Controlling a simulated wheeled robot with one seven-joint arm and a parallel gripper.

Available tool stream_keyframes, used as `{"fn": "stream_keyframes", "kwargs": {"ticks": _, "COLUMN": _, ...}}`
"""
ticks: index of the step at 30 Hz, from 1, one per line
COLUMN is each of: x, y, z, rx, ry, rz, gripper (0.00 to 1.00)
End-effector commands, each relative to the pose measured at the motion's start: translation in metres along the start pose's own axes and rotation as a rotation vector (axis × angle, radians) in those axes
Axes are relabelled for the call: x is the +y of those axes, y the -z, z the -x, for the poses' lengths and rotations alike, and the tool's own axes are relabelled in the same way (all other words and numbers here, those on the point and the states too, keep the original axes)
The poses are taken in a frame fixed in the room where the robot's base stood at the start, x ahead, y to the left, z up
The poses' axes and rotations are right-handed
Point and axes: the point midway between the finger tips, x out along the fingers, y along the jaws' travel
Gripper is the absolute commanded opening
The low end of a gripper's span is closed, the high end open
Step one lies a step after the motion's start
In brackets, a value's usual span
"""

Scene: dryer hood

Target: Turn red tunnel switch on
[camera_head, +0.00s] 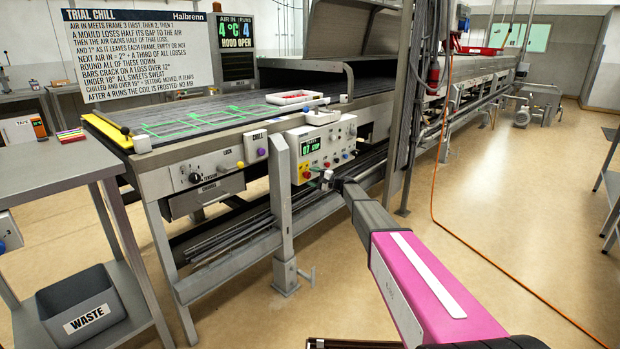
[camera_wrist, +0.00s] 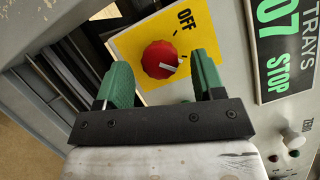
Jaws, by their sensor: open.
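The red tunnel switch (camera_wrist: 160,59) is a round red knob on a yellow plate (camera_wrist: 133,45) in the wrist view. A white mark on the knob points to the right in the picture, and the word OFF is printed above right of it. The green fingers of my gripper (camera_wrist: 162,66) are apart, one on each side of the knob. I cannot tell whether they touch it. In the head view the yellow plate (camera_head: 304,168) is on the lower left of the white control box, and my gripper (camera_head: 325,180) is close by it.
The control box (camera_head: 334,143) has a green display reading 07 STOP and several small knobs. A steel post (camera_head: 281,200) stands left of my gripper. The conveyor (camera_head: 220,115) and a tray (camera_head: 292,97) are behind. An orange cable (camera_head: 433,180) crosses the floor at right.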

Motion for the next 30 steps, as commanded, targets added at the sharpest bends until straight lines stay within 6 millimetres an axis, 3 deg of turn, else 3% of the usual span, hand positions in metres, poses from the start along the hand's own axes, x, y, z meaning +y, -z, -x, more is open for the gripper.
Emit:
{"fn": "stream_keyframes", "kwargs": {"ticks": 9, "x": 0.0, "y": -0.001, "z": 0.059, "rx": 0.003, "ry": 0.0, "rz": 0.0, "gripper": 0.63}}
{"fn": "stream_keyframes", "kwargs": {"ticks": 15, "x": 0.0, "y": 0.0, "z": 0.087, "rx": 0.002, "ry": 0.0, "rz": 0.0, "gripper": 0.63}}
{"fn": "stream_keyframes", "kwargs": {"ticks": 26, "x": 0.0, "y": 0.0, "z": 0.093, "rx": 0.001, "ry": -0.001, "rz": -0.001, "gripper": 0.63}}
{"fn": "stream_keyframes", "kwargs": {"ticks": 30, "x": 0.007, "y": -0.013, "z": 0.097, "rx": 0.001, "ry": -0.036, "rz": 0.007, "gripper": 0.63}}
